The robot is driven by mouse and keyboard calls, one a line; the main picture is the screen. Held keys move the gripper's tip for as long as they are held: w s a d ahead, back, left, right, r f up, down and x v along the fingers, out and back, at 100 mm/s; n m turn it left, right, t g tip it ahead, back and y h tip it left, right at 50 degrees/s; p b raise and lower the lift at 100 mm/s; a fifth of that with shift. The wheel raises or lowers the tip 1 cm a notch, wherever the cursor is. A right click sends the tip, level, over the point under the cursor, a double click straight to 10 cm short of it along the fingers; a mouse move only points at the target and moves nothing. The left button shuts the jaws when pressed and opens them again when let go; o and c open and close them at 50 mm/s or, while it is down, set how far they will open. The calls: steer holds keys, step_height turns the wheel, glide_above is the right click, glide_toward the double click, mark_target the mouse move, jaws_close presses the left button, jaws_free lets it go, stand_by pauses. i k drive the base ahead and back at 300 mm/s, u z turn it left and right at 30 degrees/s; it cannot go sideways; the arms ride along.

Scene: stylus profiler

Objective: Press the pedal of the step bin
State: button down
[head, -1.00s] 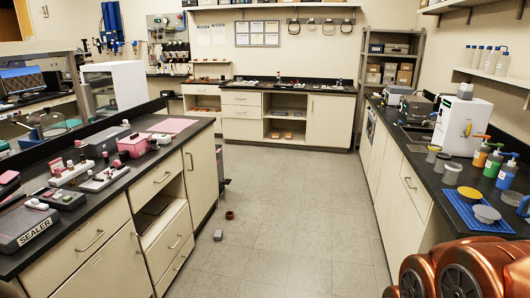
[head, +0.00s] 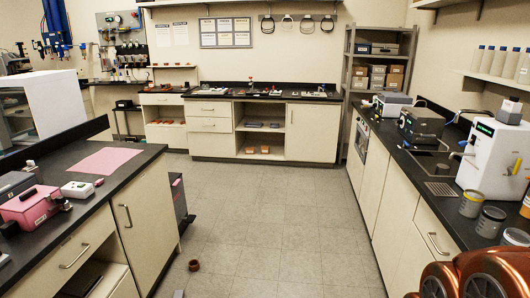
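A dark box-like thing (head: 180,200) stands on the floor at the far end of the left bench, mostly hidden behind the bench's end. It may be the step bin, with a pinkish upper part and a small dark piece low at its right side, but I cannot tell for sure. No pedal shows clearly. My gripper is not in view. Only copper-coloured parts of my own arm show at the lower right.
The grey tiled aisle is open between the left bench (head: 133,205) and right bench (head: 400,200). A brown ring-like object (head: 193,265) and a grey block (head: 178,294) lie on the floor near the left bench. The back counter (head: 265,125) closes the aisle.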

mark_target(190, 220)
steer(key=u, duration=0.05)
steer(key=i, duration=1.75)
steer(key=u, duration=0.65)
steer(key=i, duration=1.9)
steer(key=u, duration=1.25)
steer(key=i, duration=1.1)
steer(key=u, duration=0.3)
